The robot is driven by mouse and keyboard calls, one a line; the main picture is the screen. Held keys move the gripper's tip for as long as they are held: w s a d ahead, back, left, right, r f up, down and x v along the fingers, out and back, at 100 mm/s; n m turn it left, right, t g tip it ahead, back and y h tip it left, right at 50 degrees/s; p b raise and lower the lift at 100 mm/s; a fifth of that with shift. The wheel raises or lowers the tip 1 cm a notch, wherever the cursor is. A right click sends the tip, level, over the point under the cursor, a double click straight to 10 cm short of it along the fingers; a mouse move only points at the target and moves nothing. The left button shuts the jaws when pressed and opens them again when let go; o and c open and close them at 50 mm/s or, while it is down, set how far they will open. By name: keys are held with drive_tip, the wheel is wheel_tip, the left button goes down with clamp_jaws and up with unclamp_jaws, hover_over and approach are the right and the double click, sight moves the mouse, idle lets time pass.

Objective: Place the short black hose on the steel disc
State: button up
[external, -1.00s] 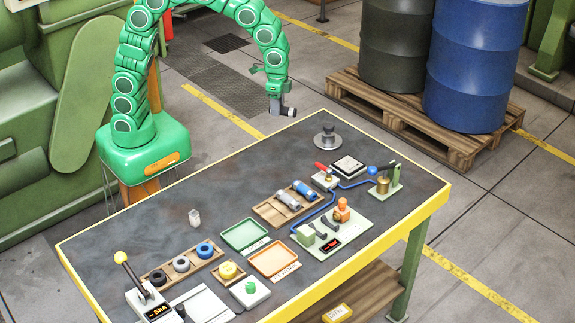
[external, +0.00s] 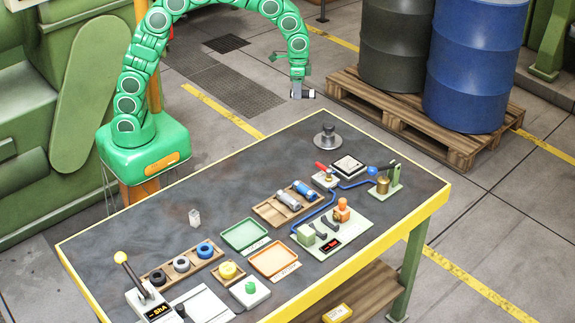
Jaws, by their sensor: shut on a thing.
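My gripper (external: 297,91) hangs from the green arm in the air beyond the table's back edge. It is shut on a short black hose (external: 307,94), a small dark cylinder with a pale end, which lies roughly level and sticks out to the right. The jaws hide part of it. The steel disc (external: 327,145), a round grey plate with a dark knob-like piece on its middle, sits near the table's back corner. In the picture it is below and slightly right of my gripper, and the hose is clear of it.
A wooden tray (external: 266,212) holds a grey and a blue cylinder. Right of it stand a scale-like pad (external: 348,165), a red-handled switch (external: 323,176) and a brass fixture (external: 383,186). Green (external: 244,235) and orange (external: 275,259) trays lie nearer. The table's left middle is mostly clear.

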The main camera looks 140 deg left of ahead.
sight(311, 94)
drive_tip(key=w+a+f, duration=0.2)
drive_tip(key=w+a, duration=0.1)
drive_tip(key=shift+a, duration=0.25)
drive_tip(key=shift+w+a+f, duration=0.5)
drive_tip(key=shift+a+f, duration=0.1)
drive_tip(key=shift+f, duration=0.35)
drive_tip(key=shift+w+a+f, duration=0.55)
drive_tip(key=shift+a+f, duration=0.1)
drive_tip(key=shift+f, duration=0.35)
drive_tip(key=shift+w+a+f, duration=0.5)
drive_tip(key=shift+a+f, duration=0.1)
drive_tip(key=shift+f, duration=1.95)
drive_tip(key=shift+f, duration=0.15)
drive_tip(key=o, duration=1.1)
drive_tip(key=shift+c, duration=0.2)
wheel_tip(311, 94, up, 12)
drive_tip(key=shift+r, duration=0.2)
